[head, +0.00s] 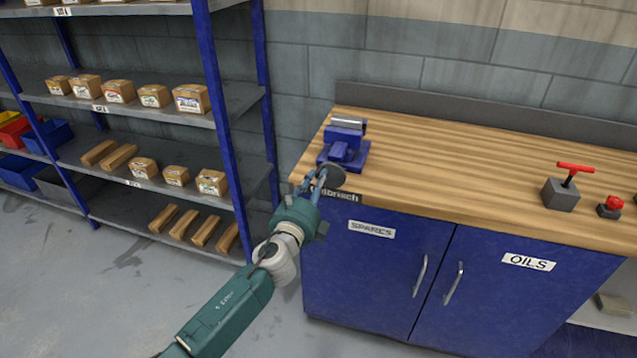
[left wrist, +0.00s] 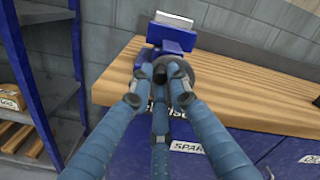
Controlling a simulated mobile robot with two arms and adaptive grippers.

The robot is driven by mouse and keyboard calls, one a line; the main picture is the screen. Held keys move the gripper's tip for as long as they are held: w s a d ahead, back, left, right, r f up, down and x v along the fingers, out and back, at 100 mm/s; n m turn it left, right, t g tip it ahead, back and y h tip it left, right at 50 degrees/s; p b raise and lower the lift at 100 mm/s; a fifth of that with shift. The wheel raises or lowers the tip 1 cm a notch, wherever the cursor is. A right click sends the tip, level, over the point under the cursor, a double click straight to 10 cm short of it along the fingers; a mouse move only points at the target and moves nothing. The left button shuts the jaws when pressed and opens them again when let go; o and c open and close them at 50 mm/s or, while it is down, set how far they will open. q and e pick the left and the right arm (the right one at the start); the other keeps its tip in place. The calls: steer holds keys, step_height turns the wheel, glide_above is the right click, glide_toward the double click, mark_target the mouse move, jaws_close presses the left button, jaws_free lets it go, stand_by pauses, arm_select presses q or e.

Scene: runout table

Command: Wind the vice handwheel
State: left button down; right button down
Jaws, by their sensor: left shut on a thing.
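The blue vice (head: 346,143) stands on the left end of the wooden workbench (head: 440,165), its pale metal jaw on top. It also shows in the left wrist view (left wrist: 172,36). Its dark round handwheel (head: 332,177) faces the bench's front edge, and in the left wrist view the wheel (left wrist: 203,74) is partly hidden behind my fingers. My left gripper (head: 319,181) reaches up to the handwheel from the front. In the left wrist view the fingertips of my left gripper (left wrist: 165,82) are closed together on the wheel's dark knob. My right gripper is not in view.
A grey block with a red T-handle (head: 563,190) and a small red-knobbed piece (head: 610,207) stand at the bench's right. A blue-post shelf rack (head: 225,130) with boxes stands left of my arm. The bench's middle is clear.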

arm_select(q)
steer(key=shift+f, duration=0.15)
steer(key=n, duration=0.1)
steer(key=n+b, duration=0.1)
steer(key=n, duration=0.1)
steer(key=shift+a+f, duration=0.25)
steer(key=shift+f, duration=0.1)
steer(key=shift+n, duration=0.3)
steer(key=n, duration=0.1)
steer(key=n+b, duration=0.1)
steer(key=n, duration=0.1)
steer(key=shift+w+a+f, duration=0.1)
steer(key=shift+a+f, duration=0.05)
steer(key=shift+f, duration=0.25)
